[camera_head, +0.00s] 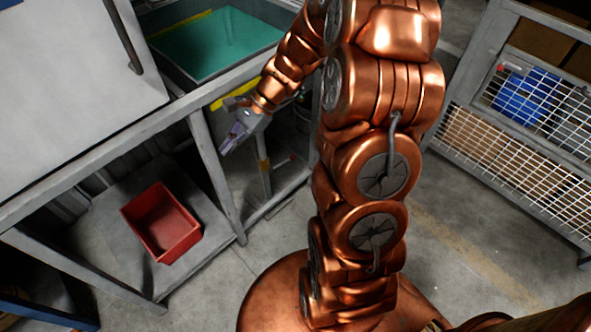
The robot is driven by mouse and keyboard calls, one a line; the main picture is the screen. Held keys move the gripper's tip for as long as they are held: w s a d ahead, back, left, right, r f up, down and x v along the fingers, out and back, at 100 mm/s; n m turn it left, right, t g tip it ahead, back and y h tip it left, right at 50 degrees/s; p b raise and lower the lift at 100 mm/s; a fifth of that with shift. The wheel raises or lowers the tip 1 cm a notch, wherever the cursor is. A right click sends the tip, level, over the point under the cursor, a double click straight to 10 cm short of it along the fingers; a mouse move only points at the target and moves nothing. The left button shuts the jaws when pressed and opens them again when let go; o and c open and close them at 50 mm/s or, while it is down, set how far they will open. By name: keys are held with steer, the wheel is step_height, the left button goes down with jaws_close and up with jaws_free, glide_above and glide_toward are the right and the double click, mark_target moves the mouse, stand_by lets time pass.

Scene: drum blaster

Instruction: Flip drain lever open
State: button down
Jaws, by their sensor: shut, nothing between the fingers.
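My gripper (236,137) is shut and empty. It hangs below the front rim of the open tank (270,50), pointing down and left. My wrist and forearm hide part of the area under the tank.
The tank holds green-teal content (215,43). A grey lidded cabinet (70,70) stands at left, with a red bin (162,222) on its lower shelf. A wire-mesh cage (530,125) with a blue container (527,97) stands at right.

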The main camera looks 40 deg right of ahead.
steer(key=w+d+f+m+t+b, duration=0.3)
steer(key=w+d+f+m+b, duration=0.15)
steer(key=d+f, duration=0.5)
steer(key=w+d+f+m+t+b, duration=0.2)
steer(key=w+d+f+m+b, duration=0.3)
steer(key=f, duration=0.7)
steer(key=s+d+f+m+t+h+b, duration=0.2)
steer(key=d+f+m, duration=0.4)
steer(key=d+f, duration=0.3)
steer(key=s+d+f+m+t+h+b, duration=0.2)
steer(key=d+f+m+b, duration=0.2)
steer(key=d+f, duration=0.5)
step_height(320, 180, down, 5)
steer(key=shift+s+r+m, duration=0.1)
steer(key=shift+s+m, duration=0.3)
steer(key=shift+m, duration=0.55)
steer(key=shift+w+a, duration=0.1)
steer(key=b+x, duration=0.4)
steer(key=x, duration=0.6)
steer(key=shift+w+d+r+b, duration=0.1)
steer(key=shift+w+d+r, duration=0.15)
steer(key=shift+r, duration=0.3)
steer(key=shift+w+d+r+b, duration=0.1)
steer(key=shift+w+d+r, duration=0.15)
steer(key=shift+r, duration=0.3)
steer(key=shift+w+d+r+b, duration=0.15)
steer(key=shift+d+r, duration=0.2)
steer(key=shift+r, duration=0.25)
